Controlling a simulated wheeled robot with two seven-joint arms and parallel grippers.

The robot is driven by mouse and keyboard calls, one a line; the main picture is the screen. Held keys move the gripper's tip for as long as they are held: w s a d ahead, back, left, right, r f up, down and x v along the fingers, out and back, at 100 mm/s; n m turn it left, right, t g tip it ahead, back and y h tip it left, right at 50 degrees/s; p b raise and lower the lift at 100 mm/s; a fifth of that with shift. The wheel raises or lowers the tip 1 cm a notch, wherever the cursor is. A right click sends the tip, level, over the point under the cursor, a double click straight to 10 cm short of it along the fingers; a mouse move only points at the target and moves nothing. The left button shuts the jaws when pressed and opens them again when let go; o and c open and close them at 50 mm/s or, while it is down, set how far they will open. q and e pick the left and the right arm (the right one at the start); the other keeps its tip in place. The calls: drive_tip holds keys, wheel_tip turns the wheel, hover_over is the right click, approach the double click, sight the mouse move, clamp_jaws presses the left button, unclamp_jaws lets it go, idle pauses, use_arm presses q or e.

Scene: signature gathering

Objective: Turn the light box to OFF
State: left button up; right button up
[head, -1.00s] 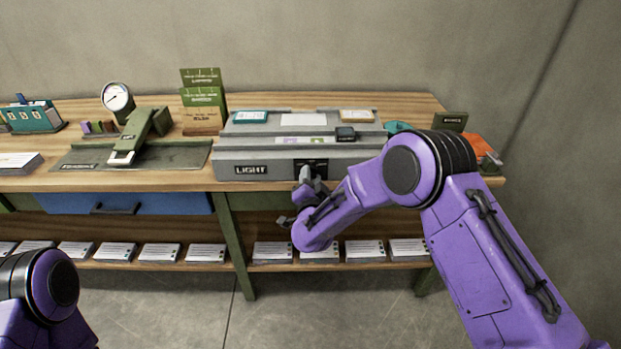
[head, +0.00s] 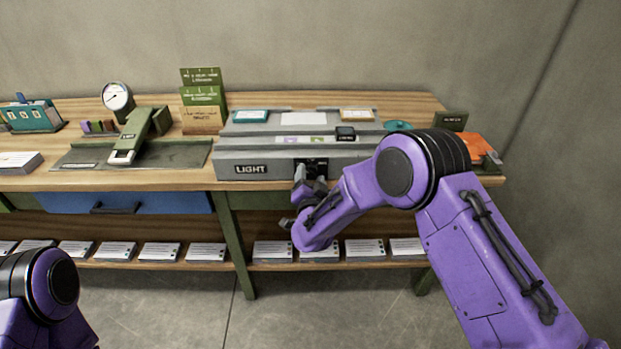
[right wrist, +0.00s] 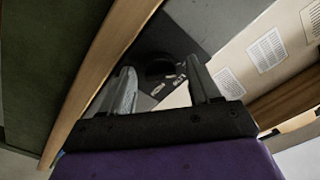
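The grey light box (head: 235,156) sits on the right half of the wooden bench, with a "LIGHT" label on its front. A black dial panel (head: 311,164) is on the front face, partly hidden by my right gripper. My right gripper (head: 310,176) is at this panel, just in front of it. In the right wrist view, a dark round knob (right wrist: 160,66) lies between and just beyond the two fingers (right wrist: 162,88), which stand apart. I see small white marks beside the knob, too small to read. I cannot tell whether a finger touches it. My left gripper is out of view.
The wooden bench (head: 60,180) has a stapler-like green press (head: 140,135), a dial gauge (head: 117,96) and green card holders (head: 203,100) to the left. A teal disc (head: 398,126) lies right of the box. Paper stacks fill the lower shelf (head: 225,267).

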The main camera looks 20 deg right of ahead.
drive_tip(key=b+v, duration=0.1)
drive_tip(key=v, duration=0.9)
drive_tip(key=shift+s, duration=0.3)
drive_tip(key=shift+a, duration=0.1)
drive_tip(key=s+d+f+n+g+y, duration=0.1)
drive_tip(key=s+d+f+n+g, duration=0.15)
drive_tip(key=s+f, duration=0.45)
drive_tip(key=s+d+f+n+g+y, duration=0.25)
drive_tip(key=s+f+g, duration=0.2)
drive_tip(key=f, duration=0.45)
drive_tip(key=s+d+f+g, duration=0.2)
drive_tip(key=s+d+f, duration=0.1)
drive_tip(key=s, duration=0.5)
drive_tip(key=s+d+f+g+h, duration=0.1)
drive_tip(key=s+f, duration=0.3)
drive_tip(key=s, duration=0.4)
drive_tip(key=s+d+f+g+h, duration=0.1)
drive_tip(key=s+d+f+g, duration=0.2)
drive_tip(key=s, duration=0.5)
drive_tip(key=shift+s+d+f+m+g, duration=0.25)
drive_tip(key=shift+d+f+m+g, duration=0.15)
drive_tip(key=shift+d+g, duration=0.35)
